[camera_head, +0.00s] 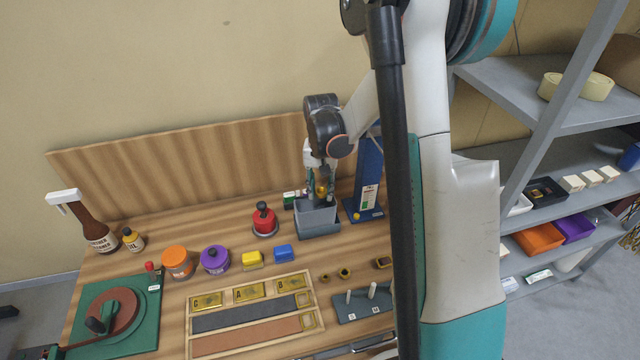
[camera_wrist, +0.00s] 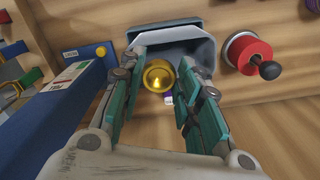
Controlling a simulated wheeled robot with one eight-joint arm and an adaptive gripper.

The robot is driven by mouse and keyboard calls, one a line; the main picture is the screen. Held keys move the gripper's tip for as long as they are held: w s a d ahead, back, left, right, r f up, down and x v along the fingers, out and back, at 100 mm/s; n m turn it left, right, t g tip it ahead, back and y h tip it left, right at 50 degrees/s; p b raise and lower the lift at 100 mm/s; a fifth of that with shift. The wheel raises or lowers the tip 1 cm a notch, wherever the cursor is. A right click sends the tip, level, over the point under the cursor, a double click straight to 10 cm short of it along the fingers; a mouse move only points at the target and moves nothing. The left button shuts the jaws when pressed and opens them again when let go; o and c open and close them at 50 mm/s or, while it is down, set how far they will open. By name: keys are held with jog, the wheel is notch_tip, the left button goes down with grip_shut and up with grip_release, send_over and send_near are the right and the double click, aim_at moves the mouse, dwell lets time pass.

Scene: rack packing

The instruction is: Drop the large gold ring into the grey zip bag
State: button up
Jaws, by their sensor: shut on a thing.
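The large gold ring (camera_wrist: 158,76) is between my fingertips in the wrist view. My gripper (camera_wrist: 160,82) is shut on it; the exact contact is hard to see. In the head view the gold ring (camera_head: 322,190) shows small between the fingers of my gripper (camera_head: 320,186), which points down. The grey zip bag (camera_head: 317,222) stands on the bench as an open-topped grey holder, directly below or just behind the fingertips. Its rim also shows in the wrist view (camera_wrist: 172,28) beyond the ring. The ring appears above the bag's mouth; the gap cannot be judged.
A blue stand (camera_head: 367,180) rises close to the right of the bag. Shelves (camera_head: 540,95) stand at right.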

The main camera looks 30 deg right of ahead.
aim_at(321, 195)
jog(key=shift+f+b, duration=0.7)
jog(key=shift+f, duration=0.95)
jog(key=o, duration=1)
jog(key=shift+r, duration=0.1)
notch_tip(321, 195, up, 12)
